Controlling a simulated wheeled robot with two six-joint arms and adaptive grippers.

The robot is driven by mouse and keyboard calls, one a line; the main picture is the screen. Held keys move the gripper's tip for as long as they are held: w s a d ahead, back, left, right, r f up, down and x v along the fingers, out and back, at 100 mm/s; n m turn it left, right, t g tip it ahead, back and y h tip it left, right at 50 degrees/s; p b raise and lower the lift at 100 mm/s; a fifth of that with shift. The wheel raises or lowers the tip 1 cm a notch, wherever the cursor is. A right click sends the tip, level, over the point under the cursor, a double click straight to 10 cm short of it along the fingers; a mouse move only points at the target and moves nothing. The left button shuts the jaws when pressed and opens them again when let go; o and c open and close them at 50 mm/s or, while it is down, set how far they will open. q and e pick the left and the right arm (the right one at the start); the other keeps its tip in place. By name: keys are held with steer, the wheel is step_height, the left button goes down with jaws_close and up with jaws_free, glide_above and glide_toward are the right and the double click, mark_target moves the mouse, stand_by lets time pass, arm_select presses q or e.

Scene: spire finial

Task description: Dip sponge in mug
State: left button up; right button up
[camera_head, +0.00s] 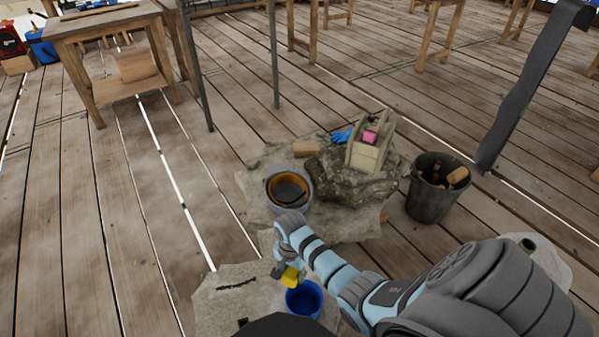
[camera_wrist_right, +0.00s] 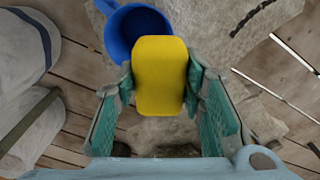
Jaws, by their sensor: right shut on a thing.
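My right gripper (camera_head: 284,270) is shut on a yellow sponge (camera_head: 291,276), which also shows between its green fingers in the right wrist view (camera_wrist_right: 160,75). A blue mug (camera_head: 304,300) stands on a pale cloth-like sheet, just below and right of the sponge in the head view. In the right wrist view the mug (camera_wrist_right: 122,30) is behind the sponge, up and left, and the sponge hides part of its rim. The sponge looks apart from the mug, but its height over it cannot be told. My left gripper is not in view.
The pale sheet (camera_head: 225,300) lies on the plank floor. A grey bucket with an orange-brown inside (camera_head: 304,190) stands beyond the mug. A dark bucket with tools (camera_head: 420,200) is to the right. A stone block holding a pink thing (camera_head: 368,152) sits on rubble.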

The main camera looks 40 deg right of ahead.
arm_select(q)
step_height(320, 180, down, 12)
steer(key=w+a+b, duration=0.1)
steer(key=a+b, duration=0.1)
steer(key=b, duration=0.8)
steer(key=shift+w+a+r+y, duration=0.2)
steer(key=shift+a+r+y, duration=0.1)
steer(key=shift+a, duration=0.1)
arm_select(e)
steer(key=s+d+f, duration=0.2)
steer(key=s+f, duration=0.1)
steer(key=f, duration=1.2)
steer(key=shift+f, duration=0.15)
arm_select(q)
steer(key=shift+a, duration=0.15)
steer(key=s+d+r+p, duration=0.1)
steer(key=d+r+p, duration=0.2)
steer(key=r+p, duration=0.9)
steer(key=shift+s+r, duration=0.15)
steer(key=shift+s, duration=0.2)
arm_select(e)
step_height(320, 180, up, 11)
